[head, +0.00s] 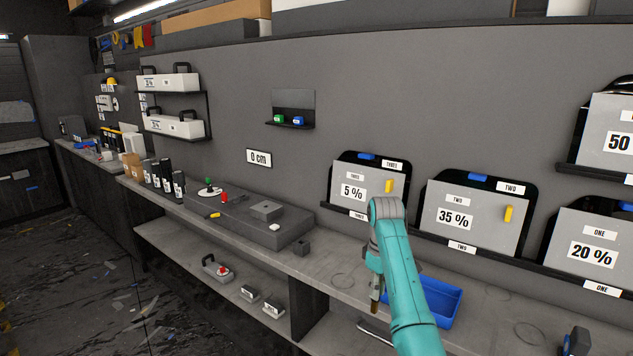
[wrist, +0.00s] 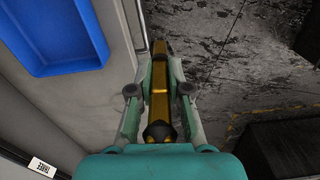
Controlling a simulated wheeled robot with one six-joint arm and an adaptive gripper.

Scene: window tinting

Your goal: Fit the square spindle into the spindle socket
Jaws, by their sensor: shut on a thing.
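My gripper (wrist: 159,92) is shut on a long, narrow brass-coloured piece, seemingly the square spindle (wrist: 160,75). The piece runs lengthwise between both fingers in the wrist view, with a dark end near the palm. In the head view a small brownish part, likely the same piece (head: 376,293), shows beside my teal arm, and my arm hides most of the gripper there. The gripper is above the bench's front edge, near the blue tray. I cannot pick out the spindle socket for certain.
The blue tray (head: 437,300) stands on the bench (head: 340,281), partly behind my arm. Tint panels (head: 475,222) lean on the wall. Open floor (wrist: 215,70) lies beyond the edge.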

